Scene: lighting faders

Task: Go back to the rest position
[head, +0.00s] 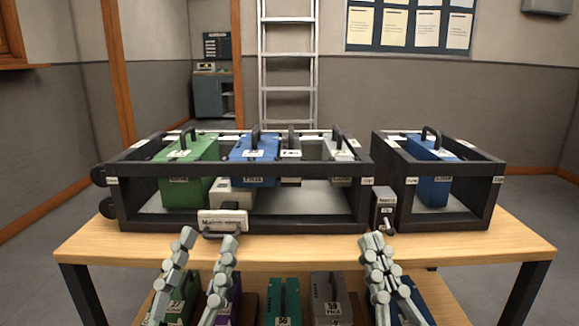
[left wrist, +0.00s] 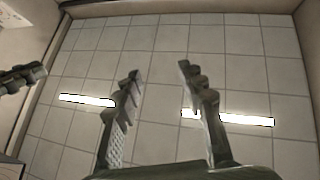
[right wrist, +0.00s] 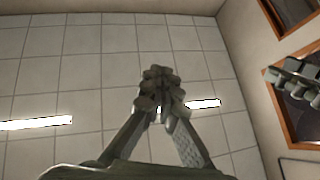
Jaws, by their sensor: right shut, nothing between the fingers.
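My left gripper (head: 209,240) is in front of the table's near edge in the head view, its fingers pointing up. Its two fingers stand apart with nothing between them; the left wrist view also shows the open fingers (left wrist: 158,85) against the ceiling. My right gripper (head: 374,240) is to the right, also pointing up at the near edge. Its fingertips meet and hold nothing; the right wrist view shows the closed tips (right wrist: 160,85). Both grippers appear apart from the rack.
A wooden table (head: 300,252) carries a wide black rack (head: 290,222) and a smaller black rack (head: 440,220). A green module (head: 190,185), a blue module (head: 250,152) and another blue module (head: 432,190) sit in them. Several modules, including a teal one (head: 285,300), stand below the tabletop.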

